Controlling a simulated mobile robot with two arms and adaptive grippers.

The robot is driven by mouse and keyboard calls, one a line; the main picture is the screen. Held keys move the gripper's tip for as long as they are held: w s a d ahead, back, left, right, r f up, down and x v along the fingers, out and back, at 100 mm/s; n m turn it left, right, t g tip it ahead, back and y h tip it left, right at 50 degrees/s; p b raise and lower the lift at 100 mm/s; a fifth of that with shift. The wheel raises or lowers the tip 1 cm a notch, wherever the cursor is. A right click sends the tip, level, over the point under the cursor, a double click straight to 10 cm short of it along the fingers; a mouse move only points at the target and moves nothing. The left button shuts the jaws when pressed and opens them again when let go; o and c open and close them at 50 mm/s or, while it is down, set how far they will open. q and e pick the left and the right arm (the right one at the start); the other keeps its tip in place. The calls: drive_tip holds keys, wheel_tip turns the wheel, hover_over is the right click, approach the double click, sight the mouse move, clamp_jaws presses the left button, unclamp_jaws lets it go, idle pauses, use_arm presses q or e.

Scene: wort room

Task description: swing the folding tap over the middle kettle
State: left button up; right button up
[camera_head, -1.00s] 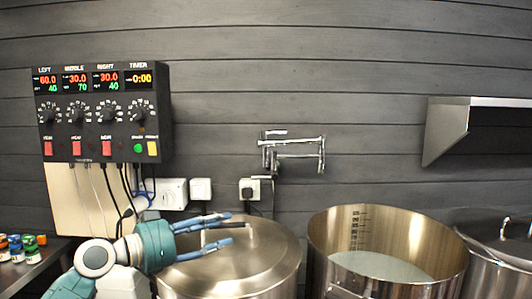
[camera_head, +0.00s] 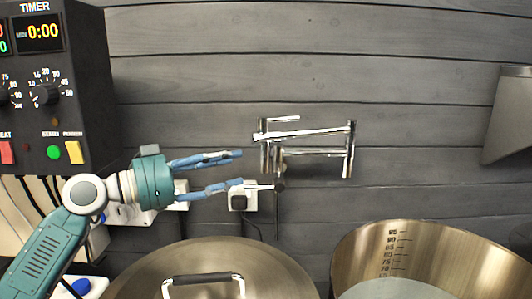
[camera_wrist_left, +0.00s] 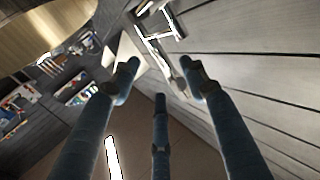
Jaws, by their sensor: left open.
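The folding tap (camera_head: 318,136) is a chrome jointed pipe, folded close against the dark plank wall. It also shows in the left wrist view (camera_wrist_left: 152,36) at the top. My left gripper (camera_head: 242,168) has its blue fingers apart and empty. In the head view its fingertips are just left of the tap, near its lower rod; I cannot tell the depth gap. The middle kettle (camera_head: 430,245), open and steel with a marked inner scale and pale contents, stands at the lower right. The tap is not over it. My right gripper is out of view.
A lidded kettle (camera_head: 215,265) with a dark-gripped handle stands below my left gripper. A black control box (camera_head: 62,100) hangs on the left. A socket with a plug (camera_head: 242,197) is behind the fingers. A metal shelf (camera_head: 508,115) is at the right.

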sight(263, 160)
use_arm(q)
drive_tip(key=d, duration=0.1)
drive_tip(key=w+d+p, duration=0.1)
drive_tip(key=d+r+p, duration=0.1)
drive_tip(key=d, duration=0.1)
drive_tip(key=shift+w, duration=0.3)
drive_tip(key=p+x, duration=0.1)
drive_tip(key=x, duration=0.1)
drive_tip(key=p+x, duration=0.1)
drive_tip(key=x, duration=0.1)
drive_tip(key=shift+w+d+f, duration=0.1)
drive_tip(key=shift+w+f, duration=0.15)
drive_tip(key=shift+w, duration=0.05)
drive_tip(key=shift+w+d+f, duration=0.1)
drive_tip(key=shift+w+d, duration=0.2)
drive_tip(key=shift+d, duration=0.25)
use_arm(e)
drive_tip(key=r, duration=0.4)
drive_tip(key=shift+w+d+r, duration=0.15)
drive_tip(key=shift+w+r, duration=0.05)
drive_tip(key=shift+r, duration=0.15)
use_arm(q)
clamp_jaws()
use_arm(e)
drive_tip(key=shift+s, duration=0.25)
